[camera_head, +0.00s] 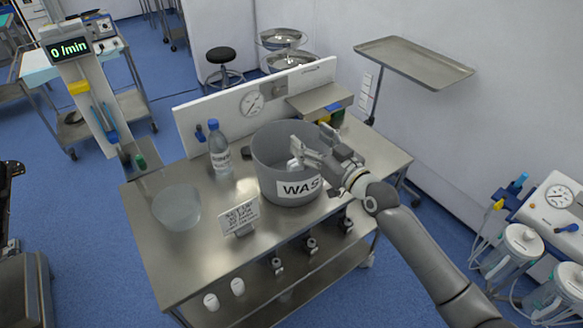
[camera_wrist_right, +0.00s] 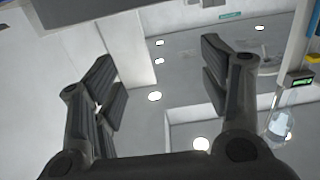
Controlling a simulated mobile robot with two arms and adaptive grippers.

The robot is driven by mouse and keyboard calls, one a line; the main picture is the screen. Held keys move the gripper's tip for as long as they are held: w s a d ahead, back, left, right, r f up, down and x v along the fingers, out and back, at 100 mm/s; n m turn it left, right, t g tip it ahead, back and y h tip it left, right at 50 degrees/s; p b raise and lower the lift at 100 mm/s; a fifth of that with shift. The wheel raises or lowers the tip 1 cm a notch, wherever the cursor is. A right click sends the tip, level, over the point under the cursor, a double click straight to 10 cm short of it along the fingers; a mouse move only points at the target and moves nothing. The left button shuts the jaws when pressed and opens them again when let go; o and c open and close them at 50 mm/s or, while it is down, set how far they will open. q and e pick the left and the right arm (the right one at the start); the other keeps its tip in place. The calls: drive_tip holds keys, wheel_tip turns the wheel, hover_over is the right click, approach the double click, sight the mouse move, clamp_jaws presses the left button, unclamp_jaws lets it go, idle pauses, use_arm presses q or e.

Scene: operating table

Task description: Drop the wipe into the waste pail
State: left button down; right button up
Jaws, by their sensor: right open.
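The waste pail (camera_head: 267,158) is a grey round bucket with a white label reading "WAS", standing on the steel table. My right gripper (camera_head: 302,152) reaches in from the right over the pail's opening. In the right wrist view its two dark fingers (camera_wrist_right: 160,95) are spread apart, with nothing seen between them. A small pale patch (camera_head: 294,164) shows by the fingertips inside the pail's rim. I cannot tell whether it is the wipe or part of the gripper. No wipe shows clearly elsewhere. My left gripper is not in view.
On the steel table (camera_head: 265,232) stand a clear bottle with a blue cap (camera_head: 219,150), a glass bowl (camera_head: 177,207) and a small text sign (camera_head: 239,217). A white back panel with a gauge (camera_head: 252,103) rises behind the pail. A tray stand (camera_head: 413,60) is at the back right.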

drive_tip(key=v, duration=0.8)
